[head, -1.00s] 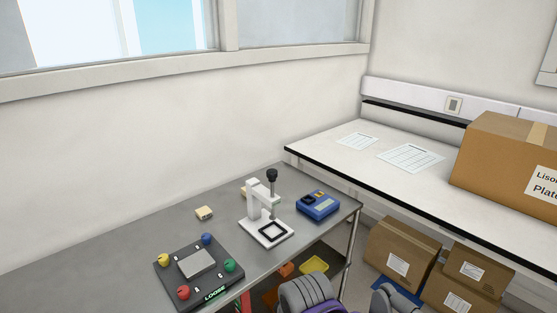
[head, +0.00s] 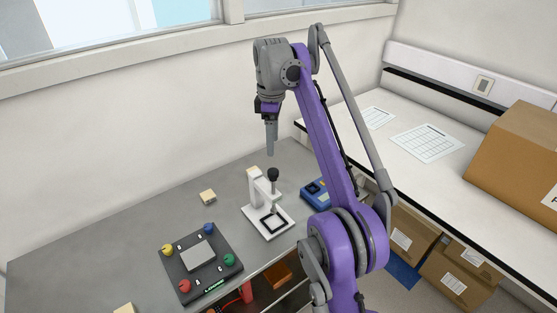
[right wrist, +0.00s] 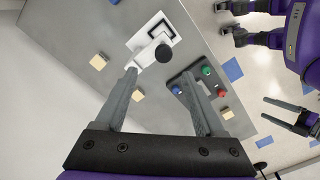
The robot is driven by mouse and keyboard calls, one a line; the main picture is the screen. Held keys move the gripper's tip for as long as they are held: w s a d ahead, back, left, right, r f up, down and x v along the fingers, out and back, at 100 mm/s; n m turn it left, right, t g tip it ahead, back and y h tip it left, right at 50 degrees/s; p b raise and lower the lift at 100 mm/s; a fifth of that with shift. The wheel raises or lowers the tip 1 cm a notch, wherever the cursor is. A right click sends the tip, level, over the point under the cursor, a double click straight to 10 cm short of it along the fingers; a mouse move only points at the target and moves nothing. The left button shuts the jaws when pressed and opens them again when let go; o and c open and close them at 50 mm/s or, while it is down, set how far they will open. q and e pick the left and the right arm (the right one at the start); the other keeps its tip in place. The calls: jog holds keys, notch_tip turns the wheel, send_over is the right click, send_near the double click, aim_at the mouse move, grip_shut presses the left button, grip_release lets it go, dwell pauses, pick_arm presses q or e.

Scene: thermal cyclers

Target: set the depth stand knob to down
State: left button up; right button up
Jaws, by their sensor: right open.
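The depth stand (head: 268,222) is white, with an upright post, and stands on the grey bench. Its round black knob (head: 273,174) sits on top of a thin vertical rod. My right gripper (head: 271,153) hangs pointing down just above the knob, apart from it. In the right wrist view the dark knob (right wrist: 163,53) shows beyond and between the open, empty fingers (right wrist: 160,73), with the white stand base (right wrist: 143,36) behind it. My left gripper (right wrist: 264,108) shows at the right of the right wrist view, its fingers apart and empty. The knob's setting cannot be read.
A dark plate with colored knobs (head: 185,262) lies left of the stand. A blue device (head: 313,193) lies right of it, partly behind my right arm. A small beige block (head: 208,196) lies near the wall. A cardboard box (head: 515,150) stands on the white side bench.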

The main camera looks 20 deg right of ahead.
aim_at(273, 171)
jog(key=f+b, duration=0.1)
jog(key=f, duration=0.2)
jog(key=f+b, duration=0.1)
jog(key=f, duration=0.2)
jog(key=s+f+b, duration=0.1)
jog(key=f, duration=0.2)
jog(key=shift+a+f, duration=0.1)
jog(key=shift+f, duration=0.15)
jog(key=shift+w+f+b, duration=0.15)
jog(key=shift+f+b, duration=0.2)
jog(key=shift+f, duration=0.3)
pick_arm(q)
jog(key=s+f, duration=0.3)
jog(key=f, duration=0.2)
jog(key=shift+s+f+g, duration=0.3)
jog(key=shift+a, duration=0.1)
pick_arm(e)
jog(key=shift+c, duration=0.3)
grip_shut()
